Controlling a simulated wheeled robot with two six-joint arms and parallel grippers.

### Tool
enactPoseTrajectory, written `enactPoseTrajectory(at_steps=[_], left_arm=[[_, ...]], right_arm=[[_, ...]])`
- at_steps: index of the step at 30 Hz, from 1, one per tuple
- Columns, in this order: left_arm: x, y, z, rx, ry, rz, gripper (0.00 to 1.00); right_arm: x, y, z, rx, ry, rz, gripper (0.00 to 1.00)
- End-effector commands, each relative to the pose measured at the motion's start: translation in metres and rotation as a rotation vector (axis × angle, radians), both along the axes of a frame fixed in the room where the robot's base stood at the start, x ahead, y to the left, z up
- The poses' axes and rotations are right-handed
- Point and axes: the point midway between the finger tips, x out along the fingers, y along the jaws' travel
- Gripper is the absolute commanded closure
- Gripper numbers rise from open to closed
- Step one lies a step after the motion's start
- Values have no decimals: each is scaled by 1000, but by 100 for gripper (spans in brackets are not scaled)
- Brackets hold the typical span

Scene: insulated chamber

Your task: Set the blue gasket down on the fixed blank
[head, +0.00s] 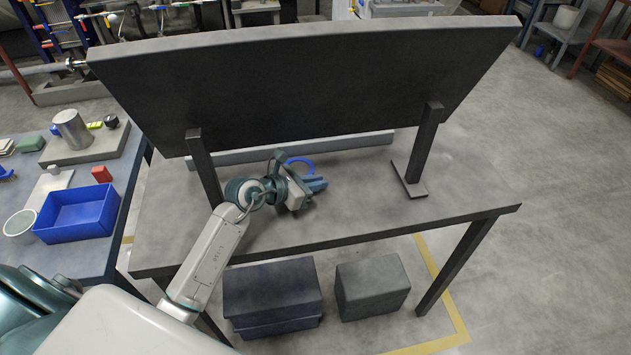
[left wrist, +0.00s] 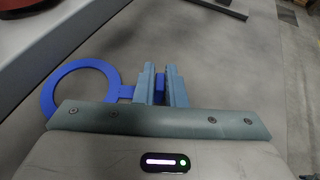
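The blue gasket is a flat ring with a tab. In the head view the ring (head: 300,161) shows just beyond my left gripper (head: 318,184), low over the grey table under the tilted panel. In the left wrist view the ring (left wrist: 48,101) lies left of the fingers, and its tab reaches between the fingertips (left wrist: 161,86). The left gripper is shut on the tab. I cannot tell how high the ring is above the surface. I cannot make out the fixed blank for certain; a dark reddish thing (left wrist: 22,4) is cut off at the wrist view's top left. My right gripper is out of view.
A big dark tilted panel (head: 310,85) on two posts overhangs the table (head: 400,220) and hides what is behind it. A grey beam (head: 350,142) lies under it. A blue bin (head: 78,232) stands on the left bench. The table's right part is clear, apart from a post.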

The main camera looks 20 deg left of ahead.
Motion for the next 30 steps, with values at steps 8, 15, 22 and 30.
enactPoseTrajectory(at_steps=[8, 15, 22, 30], left_arm=[[0, 0, 1, 0, 0, 0, 71], [-6, 4, 5, 3, -1, 0, 71], [-32, 22, 18, 6, -1, 0, 71], [-54, 36, 29, 3, -1, 0, 71]], right_arm=[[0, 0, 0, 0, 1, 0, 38], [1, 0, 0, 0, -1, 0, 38], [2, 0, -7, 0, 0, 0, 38], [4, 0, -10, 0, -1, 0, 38]])
